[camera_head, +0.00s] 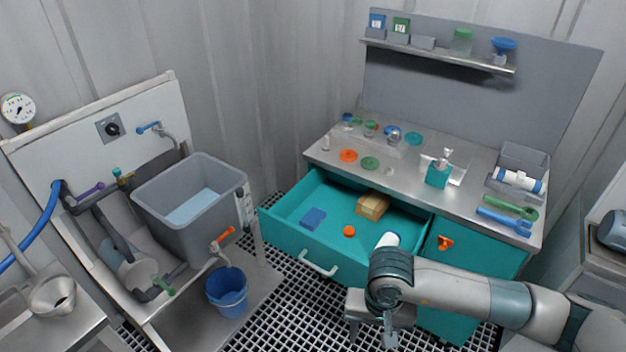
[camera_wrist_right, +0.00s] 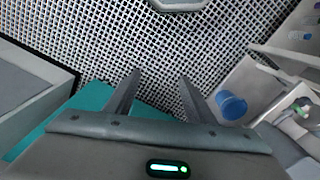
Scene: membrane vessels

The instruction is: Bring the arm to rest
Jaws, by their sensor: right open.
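My right arm comes in from the right in the head view, bent in front of the open teal drawer. My right gripper (camera_head: 371,334) hangs low over the floor grating, in front of the drawer and apart from it. In the right wrist view my right gripper (camera_wrist_right: 158,80) has its two fingers spread, with nothing between them but the grating behind. My left arm and gripper do not show.
A grey tank (camera_head: 191,222) and a blue bucket (camera_head: 227,291) stand left. The grating (camera_head: 270,320) between is clear.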

